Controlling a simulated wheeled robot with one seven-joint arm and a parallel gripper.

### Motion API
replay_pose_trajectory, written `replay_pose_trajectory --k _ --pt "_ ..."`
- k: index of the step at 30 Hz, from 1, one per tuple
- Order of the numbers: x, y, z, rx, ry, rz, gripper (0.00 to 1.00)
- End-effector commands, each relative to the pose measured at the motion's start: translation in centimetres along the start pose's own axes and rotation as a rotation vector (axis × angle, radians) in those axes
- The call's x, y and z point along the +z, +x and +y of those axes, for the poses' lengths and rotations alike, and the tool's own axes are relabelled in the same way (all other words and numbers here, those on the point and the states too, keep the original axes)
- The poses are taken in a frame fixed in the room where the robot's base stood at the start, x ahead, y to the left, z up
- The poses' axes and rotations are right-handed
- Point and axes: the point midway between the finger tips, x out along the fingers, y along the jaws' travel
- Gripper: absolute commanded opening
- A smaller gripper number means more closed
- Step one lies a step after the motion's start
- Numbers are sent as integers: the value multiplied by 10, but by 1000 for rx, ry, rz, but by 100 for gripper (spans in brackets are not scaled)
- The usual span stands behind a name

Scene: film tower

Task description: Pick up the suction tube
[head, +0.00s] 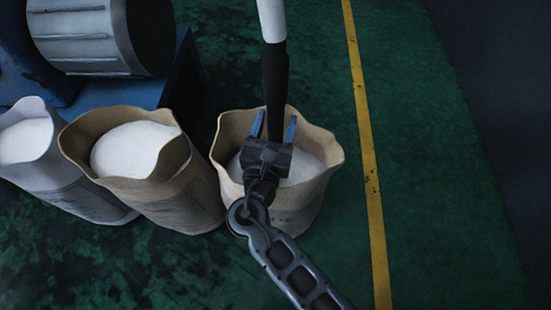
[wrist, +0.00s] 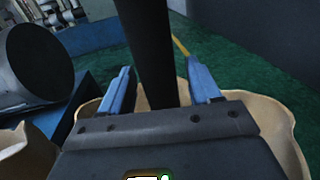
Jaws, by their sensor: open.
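The suction tube is a long pole, white above and black below. In the head view its black part (head: 275,75) comes down from the top edge into an open paper sack of white powder (head: 322,185). My gripper (head: 274,126) is open over this sack, with its two blue fingers on either side of the tube. In the wrist view the black tube (wrist: 150,50) stands between the spread fingers (wrist: 163,88), with gaps visible on both sides. The tube's lower end is hidden behind my gripper.
Two more open sacks of white powder, a brown one (head: 195,190) and a pale one (head: 70,190), stand to the left. A grey metal drum (head: 85,40) on a blue base (head: 150,92) is behind them. Green floor with a yellow line (head: 364,120) is clear to the right.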

Motion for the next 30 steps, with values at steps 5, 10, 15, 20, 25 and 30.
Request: replay_pose_trajectory --k 5,10,15,20,25,30 --pt "0 0 0 0 0 0 59" --pt "0 0 0 0 0 0 42" --pt "0 0 0 0 0 0 26" --pt "0 0 0 0 0 0 11" --pt "0 0 0 0 0 0 0" --pt "0 0 0 0 0 0 0"
